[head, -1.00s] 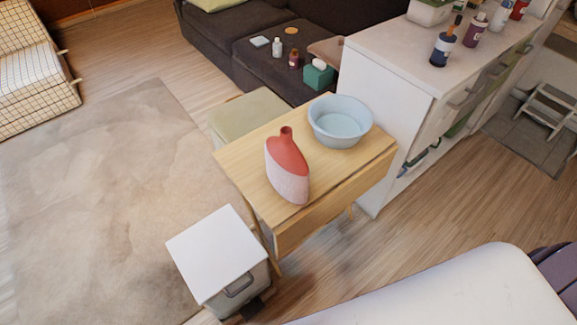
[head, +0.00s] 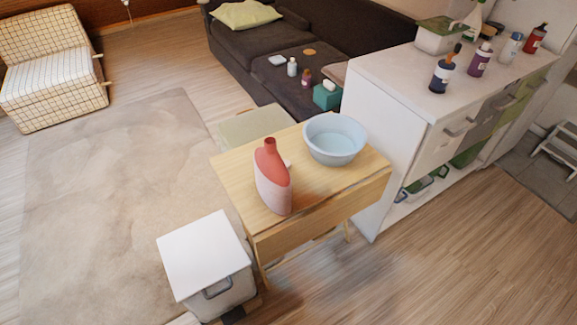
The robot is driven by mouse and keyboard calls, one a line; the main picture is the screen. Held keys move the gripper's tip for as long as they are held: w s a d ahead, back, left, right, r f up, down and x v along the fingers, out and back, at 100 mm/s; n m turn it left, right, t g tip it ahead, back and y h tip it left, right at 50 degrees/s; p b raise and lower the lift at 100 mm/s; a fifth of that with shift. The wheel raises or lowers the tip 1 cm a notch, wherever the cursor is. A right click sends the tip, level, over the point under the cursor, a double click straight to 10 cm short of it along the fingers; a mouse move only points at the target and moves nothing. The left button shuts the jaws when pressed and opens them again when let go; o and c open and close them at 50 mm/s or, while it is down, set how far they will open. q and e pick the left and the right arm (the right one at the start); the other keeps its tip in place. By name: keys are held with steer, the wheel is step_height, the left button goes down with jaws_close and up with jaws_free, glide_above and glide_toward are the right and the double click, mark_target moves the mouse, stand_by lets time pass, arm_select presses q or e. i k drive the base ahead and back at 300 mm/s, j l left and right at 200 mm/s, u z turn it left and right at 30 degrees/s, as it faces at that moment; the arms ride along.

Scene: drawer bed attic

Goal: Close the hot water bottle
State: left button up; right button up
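The hot water bottle (head: 272,180) stands upright on the small wooden table (head: 232,182). Its upper part is red and its lower part is pale pink. Its narrow red neck points up, and the neck's top looks open, with no stopper visible on it. A small white thing, mostly hidden, shows just behind the bottle's right side (head: 288,163); I cannot tell what it is. Neither of my grippers is in view.
A light blue basin (head: 334,140) sits on the table right of the bottle. A white lidded bin (head: 205,262) stands front left, a green stool (head: 256,124) behind. A white cabinet (head: 375,165) with several bottles on top is right. Floor is free in front and on the rug (head: 110,210).

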mark_target(273, 179)
steer(key=i+l+u, duration=0.1)
steer(key=i+l, duration=0.3)
steer(key=l, duration=0.25)
steer(key=i+l+u, duration=0.15)
steer(key=i+l, duration=0.25)
steer(key=l, duration=0.25)
steer(key=i+l+u, duration=0.15)
steer(key=l, duration=0.2)
steer(key=i+l, duration=0.25)
steer(key=l+u, duration=0.05)
steer(key=l, duration=0.05)
